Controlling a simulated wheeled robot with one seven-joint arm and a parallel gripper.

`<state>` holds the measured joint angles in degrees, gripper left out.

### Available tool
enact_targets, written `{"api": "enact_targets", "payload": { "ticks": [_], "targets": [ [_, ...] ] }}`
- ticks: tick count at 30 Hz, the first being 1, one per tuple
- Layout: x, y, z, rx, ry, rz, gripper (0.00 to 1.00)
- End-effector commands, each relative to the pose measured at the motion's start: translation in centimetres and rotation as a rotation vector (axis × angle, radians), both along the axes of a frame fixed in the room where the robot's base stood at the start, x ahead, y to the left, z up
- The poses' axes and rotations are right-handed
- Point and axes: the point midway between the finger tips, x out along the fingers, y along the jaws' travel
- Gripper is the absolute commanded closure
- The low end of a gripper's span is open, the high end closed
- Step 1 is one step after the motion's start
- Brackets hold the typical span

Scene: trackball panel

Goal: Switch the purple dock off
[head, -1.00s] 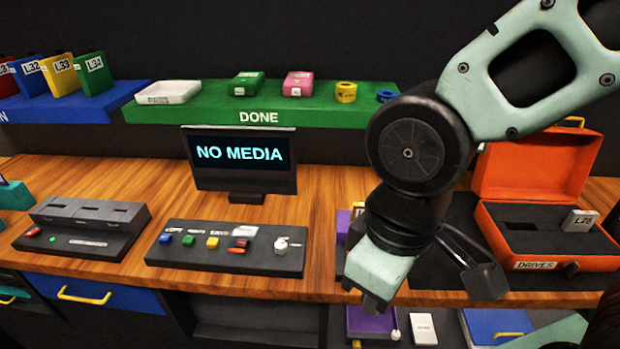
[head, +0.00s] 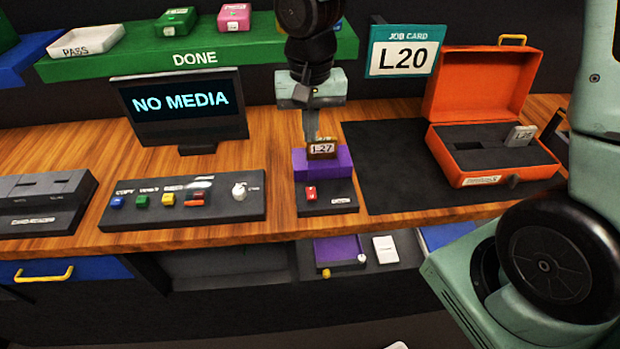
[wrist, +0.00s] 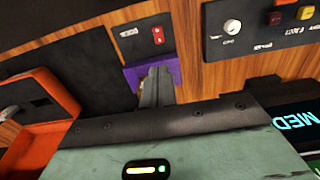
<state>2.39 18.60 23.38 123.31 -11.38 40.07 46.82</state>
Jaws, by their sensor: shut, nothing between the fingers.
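The purple dock (head: 340,163) stands on the bench, with a drive labelled L27 (head: 321,149) upright in its top. A red switch (head: 311,193) sits on the dock's dark front base. The switch also shows in the wrist view (wrist: 157,35), beyond the purple block (wrist: 131,75). My gripper (head: 311,138) points down, shut and empty, above the dock at the drive's upper left edge. I cannot tell whether it touches the drive. In the wrist view its fingers (wrist: 157,75) overlap the purple block and hide the drive.
A panel of coloured buttons with a white knob (head: 239,190) is left of the dock. A monitor (head: 180,107) reading NO MEDIA stands behind it. Right are a dark mat (head: 390,180), an open orange case (head: 500,178) and a job card L20 (head: 404,50).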

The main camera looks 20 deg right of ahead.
Motion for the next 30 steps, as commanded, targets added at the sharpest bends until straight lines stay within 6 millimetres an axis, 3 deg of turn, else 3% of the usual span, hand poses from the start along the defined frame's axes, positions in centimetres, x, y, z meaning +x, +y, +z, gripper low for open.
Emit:
{"api": "enact_targets", "payload": {
  "ticks": [8, 22, 30],
  "targets": [
    [-0.1, 0.0, -1.0, -0.001, 0.003, 0.003, 1.0],
    [-0.2, 0.1, -10.0, -0.001, 0.007, 0.005, 1.0],
    [-0.1, 0.0, -13.3, 0.0, 0.002, 0.003, 1.0]
  ]
}}
